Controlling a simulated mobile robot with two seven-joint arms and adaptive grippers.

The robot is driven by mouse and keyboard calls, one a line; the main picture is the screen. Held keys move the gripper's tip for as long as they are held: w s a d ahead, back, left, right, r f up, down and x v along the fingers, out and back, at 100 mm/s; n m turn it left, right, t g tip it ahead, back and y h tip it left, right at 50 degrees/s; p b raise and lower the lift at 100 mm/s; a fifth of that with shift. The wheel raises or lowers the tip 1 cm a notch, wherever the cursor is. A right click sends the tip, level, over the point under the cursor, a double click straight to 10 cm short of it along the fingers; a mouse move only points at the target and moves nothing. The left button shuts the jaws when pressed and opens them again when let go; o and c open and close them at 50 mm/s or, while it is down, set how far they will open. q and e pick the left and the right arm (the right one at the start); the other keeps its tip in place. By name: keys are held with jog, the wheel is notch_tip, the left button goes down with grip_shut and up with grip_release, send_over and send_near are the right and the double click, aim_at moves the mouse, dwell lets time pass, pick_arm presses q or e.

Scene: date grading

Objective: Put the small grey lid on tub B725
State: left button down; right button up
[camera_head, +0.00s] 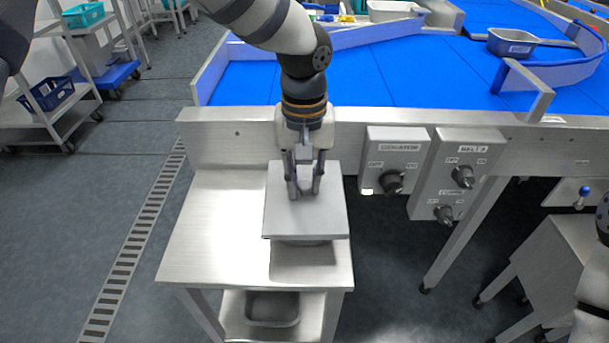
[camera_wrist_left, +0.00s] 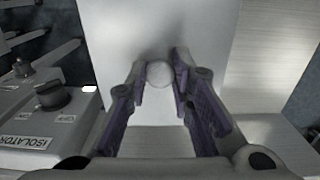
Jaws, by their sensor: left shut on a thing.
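The grey lid (camera_head: 328,218) is a flat, nearly square plate over the small steel table. My left gripper (camera_head: 305,188) points down over its middle. In the left wrist view the lid (camera_wrist_left: 205,30) shows a round pale knob (camera_wrist_left: 160,74) between the fingertips, and the gripper (camera_wrist_left: 162,82) is shut on it. A rounded grey edge (camera_head: 302,242) shows just under the lid's near side; most of it is hidden. I cannot tell whether the lid touches it. No label B725 is readable. My right gripper is not in view.
The steel table top (camera_head: 212,235) is bare to the left of the lid. A grey tub (camera_head: 272,308) sits on its lower shelf. A metal scoop-like pan (camera_head: 511,43) lies farther back.

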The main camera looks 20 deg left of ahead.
pick_arm(q)
jog(key=shift+f, duration=0.2)
jog(key=c, duration=1.3)
grip_release()
jog(key=shift+c, duration=0.2)
jog(key=shift+o, duration=0.3)
jog(key=o, duration=0.3)
jog(key=shift+o, duration=0.2)
jog(key=shift+r+p, duration=0.65)
jog(key=shift+r, duration=2.85)
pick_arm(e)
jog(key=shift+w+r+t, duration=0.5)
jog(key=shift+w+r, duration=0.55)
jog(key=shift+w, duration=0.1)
